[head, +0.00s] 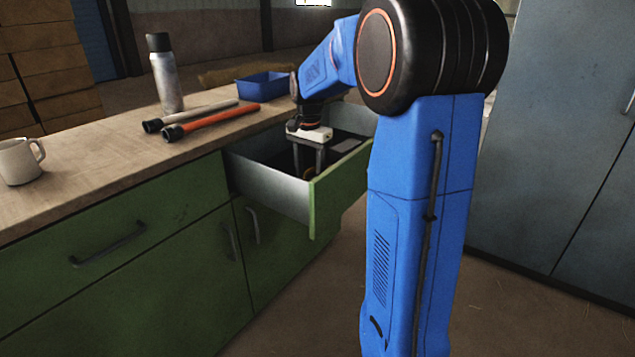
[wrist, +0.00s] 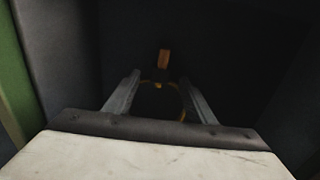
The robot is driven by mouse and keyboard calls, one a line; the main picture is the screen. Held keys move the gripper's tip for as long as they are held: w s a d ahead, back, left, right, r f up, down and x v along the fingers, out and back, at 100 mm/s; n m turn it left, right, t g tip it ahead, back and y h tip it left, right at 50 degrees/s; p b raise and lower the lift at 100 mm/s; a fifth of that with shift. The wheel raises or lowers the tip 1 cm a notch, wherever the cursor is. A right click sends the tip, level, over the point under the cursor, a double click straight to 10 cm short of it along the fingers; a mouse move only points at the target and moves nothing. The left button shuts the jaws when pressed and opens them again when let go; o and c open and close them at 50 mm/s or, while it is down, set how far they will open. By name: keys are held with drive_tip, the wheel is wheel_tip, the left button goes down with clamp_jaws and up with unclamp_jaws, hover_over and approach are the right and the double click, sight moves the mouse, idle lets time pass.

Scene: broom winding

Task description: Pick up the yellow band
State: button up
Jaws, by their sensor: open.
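My gripper (head: 307,158) reaches down into the open drawer (head: 272,188), with its fingers pointing at the drawer floor. In the wrist view its two fingers (wrist: 160,92) stand apart with nothing clamped between them. The yellow band (wrist: 183,107) is a thin ring on the dark drawer floor, between and below the fingers, and its near part is hidden by the gripper body. In the head view a small bit of yellow (head: 308,174) shows between the fingers. An orange-brown piece (wrist: 164,59) lies just beyond the ring; I cannot tell if it is part of the band.
The drawer's green front (head: 338,191) and metal side wall stand close around my gripper. On the worktop (head: 95,175) are a white mug (head: 18,162), a steel flask (head: 166,78), a pale handle (head: 195,115), an orange handle (head: 213,121) and a blue bin (head: 262,87).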

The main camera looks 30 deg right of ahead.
drive_tip(key=shift+f, duration=1.4)
drive_tip(key=c, duration=1.2)
